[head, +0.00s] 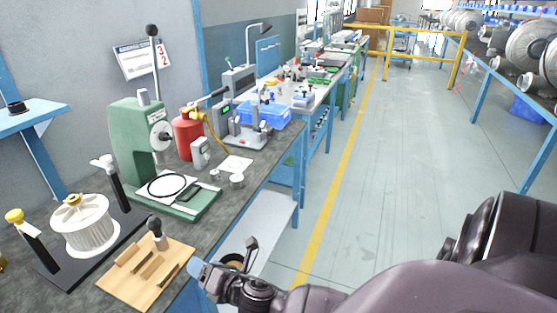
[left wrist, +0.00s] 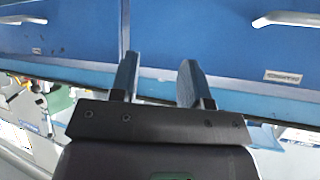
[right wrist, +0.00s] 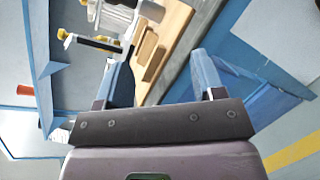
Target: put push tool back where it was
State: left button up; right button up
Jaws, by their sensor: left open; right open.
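A short tool with a dark round knob and grey shaft (head: 157,236), which looks like the push tool, stands upright on a wooden board (head: 122,293) at the bench's near edge. The board has several slots or bars and also shows in the right wrist view (right wrist: 180,22). My right gripper (head: 224,264) is open and empty, beside the bench edge and to the right of the board. It also shows in the right wrist view (right wrist: 160,66). My left gripper (left wrist: 160,68) is open and empty in front of blue drawer fronts; it is outside the head view.
A white ribbed blower wheel (head: 85,228) stands on a black base between two black posts, left of the board. A green press (head: 137,135) stands behind. A red cylinder (head: 187,137) and blue bin (head: 265,116) are farther back. The aisle floor (head: 400,150) is clear.

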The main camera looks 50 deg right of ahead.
jog(key=s+d+f+m+g, duration=0.1)
jog(key=s+f+m, duration=0.2)
jog(key=s+m, duration=0.4)
jog(key=s+d+f+m+g+h, duration=0.1)
jog(key=s+f+m+g, duration=0.1)
jog(key=s+f+m, duration=0.2)
jog(key=s+d+f+m+g, duration=0.1)
jog(key=s+d+f+m, duration=0.1)
jog(key=s+m, duration=0.8)
jog(key=f+m, duration=0.1)
jog(key=m, duration=0.4)
jog(key=shift+f+g+h, duration=0.3)
jog(key=shift+f+g, duration=0.1)
